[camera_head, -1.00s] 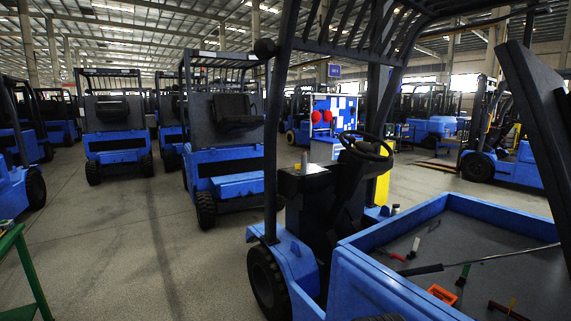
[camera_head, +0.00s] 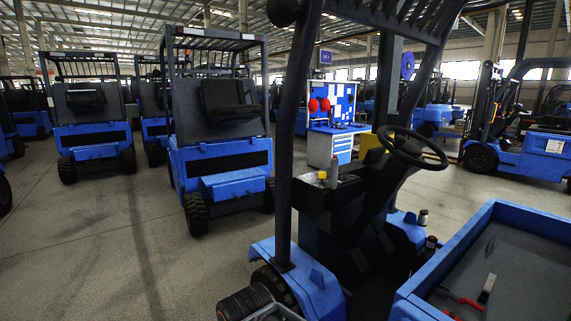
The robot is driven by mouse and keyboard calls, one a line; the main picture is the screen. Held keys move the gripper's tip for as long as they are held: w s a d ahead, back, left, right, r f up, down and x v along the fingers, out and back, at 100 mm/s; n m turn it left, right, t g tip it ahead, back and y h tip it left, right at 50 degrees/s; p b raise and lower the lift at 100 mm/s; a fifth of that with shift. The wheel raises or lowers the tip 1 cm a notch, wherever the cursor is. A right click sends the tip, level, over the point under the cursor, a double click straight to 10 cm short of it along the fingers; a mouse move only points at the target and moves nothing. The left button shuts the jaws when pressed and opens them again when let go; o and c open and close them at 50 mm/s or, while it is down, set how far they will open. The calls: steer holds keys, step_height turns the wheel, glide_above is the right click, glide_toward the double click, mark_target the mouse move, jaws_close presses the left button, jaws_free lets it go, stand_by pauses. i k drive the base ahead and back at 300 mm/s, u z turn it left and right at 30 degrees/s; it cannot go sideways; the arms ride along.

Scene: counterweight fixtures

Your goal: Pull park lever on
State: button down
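The nearest blue forklift (camera_head: 300,278) stands at the front, with a black steering wheel (camera_head: 412,147) and a dark dash column (camera_head: 325,195). I cannot tell whether either is the park lever. A black ribbed cylinder with a metal frame beside it (camera_head: 270,309), at the bottom edge, seems to be the end of my arm with my gripper. It is left of the forklift's base. Its fingertips are cut off, so its opening does not show.
The forklift's black post (camera_head: 292,130) rises left of the column. A blue-walled tray (camera_head: 440,262) with loose tools is at the right. Another blue forklift (camera_head: 222,170) stands behind on the left. The grey floor (camera_head: 100,245) at the left is clear.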

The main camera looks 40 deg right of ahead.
mark_target(334, 172)
steer(key=z, duration=0.4)
steer(key=i, duration=1.5)
steer(key=z, duration=0.55)
